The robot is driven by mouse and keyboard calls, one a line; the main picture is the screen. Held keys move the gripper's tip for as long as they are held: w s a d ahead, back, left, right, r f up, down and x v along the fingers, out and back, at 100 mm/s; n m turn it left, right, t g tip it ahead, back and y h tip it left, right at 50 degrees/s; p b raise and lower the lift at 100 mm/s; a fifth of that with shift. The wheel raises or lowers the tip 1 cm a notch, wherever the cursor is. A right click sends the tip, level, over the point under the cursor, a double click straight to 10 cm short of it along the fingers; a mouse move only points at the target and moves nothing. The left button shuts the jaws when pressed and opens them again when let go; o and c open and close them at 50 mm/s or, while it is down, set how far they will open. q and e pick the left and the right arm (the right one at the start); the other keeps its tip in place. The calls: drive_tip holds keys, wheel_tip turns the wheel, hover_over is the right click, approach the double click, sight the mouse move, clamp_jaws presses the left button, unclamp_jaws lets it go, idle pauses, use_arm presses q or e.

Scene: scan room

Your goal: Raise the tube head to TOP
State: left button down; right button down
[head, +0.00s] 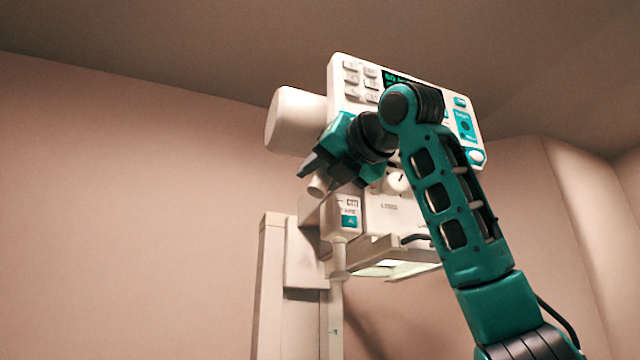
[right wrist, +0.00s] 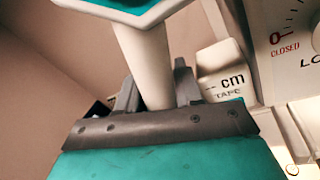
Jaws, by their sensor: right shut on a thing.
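The tube head (head: 345,110) is a white unit high in the head view, with a keypad, a dark display with green text and a round-ended cylinder (head: 295,120) on its left. My right gripper (head: 318,174) is at its lower left, shut on a pale round handle (head: 317,186). In the right wrist view the handle (right wrist: 148,62) stands between the two dark fingers (right wrist: 156,90). My forearm hides part of the control panel. My left gripper is in neither view. No TOP mark is readable.
Below the tube head hang a white box with a dial (head: 395,215) and a tape housing (head: 344,216), whose lettering shows in the right wrist view (right wrist: 222,75). A white column (head: 270,285) and a thin pole (head: 336,320) stand below. The wall left is bare.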

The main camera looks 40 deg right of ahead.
drive_tip(key=c, duration=1.1)
unclamp_jaws()
drive_tip(key=shift+s, duration=0.15)
drive_tip(key=s+b, duration=0.1)
drive_tip(key=s, duration=1.1)
drive_tip(key=shift+s+a+b, duration=0.15)
drive_tip(key=shift+s+b, duration=0.2)
drive_tip(key=shift+s, duration=0.05)
drive_tip(key=shift+w, duration=0.1)
